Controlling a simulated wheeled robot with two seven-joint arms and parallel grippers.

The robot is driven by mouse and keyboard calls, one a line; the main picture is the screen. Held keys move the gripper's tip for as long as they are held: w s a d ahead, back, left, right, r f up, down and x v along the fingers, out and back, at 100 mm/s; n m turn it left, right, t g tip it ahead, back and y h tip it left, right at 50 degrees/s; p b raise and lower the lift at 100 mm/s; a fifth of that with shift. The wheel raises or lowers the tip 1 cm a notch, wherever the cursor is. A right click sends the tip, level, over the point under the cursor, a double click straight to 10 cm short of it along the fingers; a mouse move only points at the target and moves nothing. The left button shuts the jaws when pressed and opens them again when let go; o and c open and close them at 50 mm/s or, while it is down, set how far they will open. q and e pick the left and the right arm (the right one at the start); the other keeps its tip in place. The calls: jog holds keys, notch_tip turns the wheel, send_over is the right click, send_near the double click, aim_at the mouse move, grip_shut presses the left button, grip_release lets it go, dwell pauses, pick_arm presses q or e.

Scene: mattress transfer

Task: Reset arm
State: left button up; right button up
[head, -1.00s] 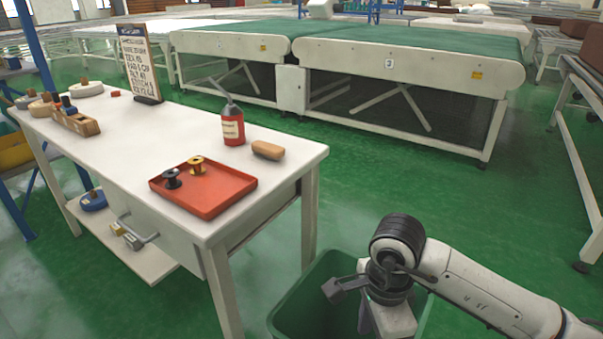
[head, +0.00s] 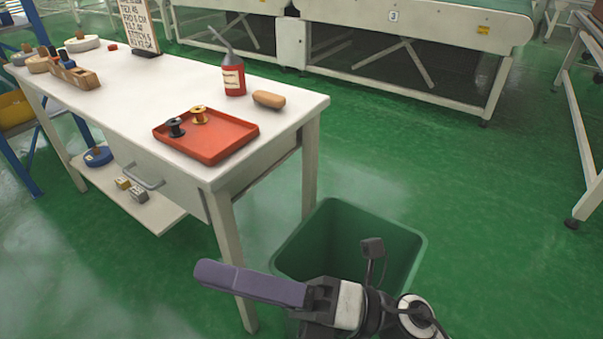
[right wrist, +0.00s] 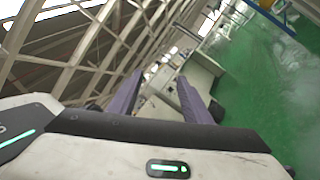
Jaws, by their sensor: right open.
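My right gripper (head: 208,273) is low in the head view, in front of the green bin, with its purple finger pointing left. In the right wrist view its two purple fingers (right wrist: 160,78) stand apart with nothing between them. The green bin (head: 415,242) stands on the floor beside the table; its visible inside looks empty, and my arm hides its lower front. My left gripper is out of view.
The white table (head: 120,98) holds a red tray (head: 215,152) with two spools, a red bottle (head: 233,78), a tan block (head: 268,99) and a wooden holder (head: 82,78). Conveyors (head: 420,25) stand behind. Green floor is open at right.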

jog(key=w+d+f+m+t+h, duration=0.4)
jog(key=w+d+m+t+h, duration=0.25)
jog(key=m, duration=0.65)
jog(key=w+d+f+m+t+h, duration=0.4)
jog(key=d+m+t, duration=0.4)
jog(key=m, duration=0.4)
jog(key=s+d+f+m+g+h, duration=0.35)
jog(key=s+f+m, duration=0.25)
jog(key=f, duration=0.4)
jog(key=s+d+f+m+g+h, duration=0.35)
jog(key=s+d+f+m, duration=0.2)
jog(key=f, duration=0.45)
pick_arm(q)
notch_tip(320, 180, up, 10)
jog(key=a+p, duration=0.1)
jog(key=p, duration=1.6)
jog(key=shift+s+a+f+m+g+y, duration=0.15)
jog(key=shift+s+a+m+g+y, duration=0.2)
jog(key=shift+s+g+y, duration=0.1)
pick_arm(e)
notch_tip(320, 180, up, 8)
jog(key=s+d+h, duration=0.1)
jog(key=s, duration=0.1)
jog(key=shift+s+m+g, duration=0.35)
jog(key=shift+s+m, duration=0.05)
jog(key=shift+m, duration=0.05)
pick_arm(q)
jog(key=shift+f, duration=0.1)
pick_arm(e)
jog(key=shift+h, duration=0.25)
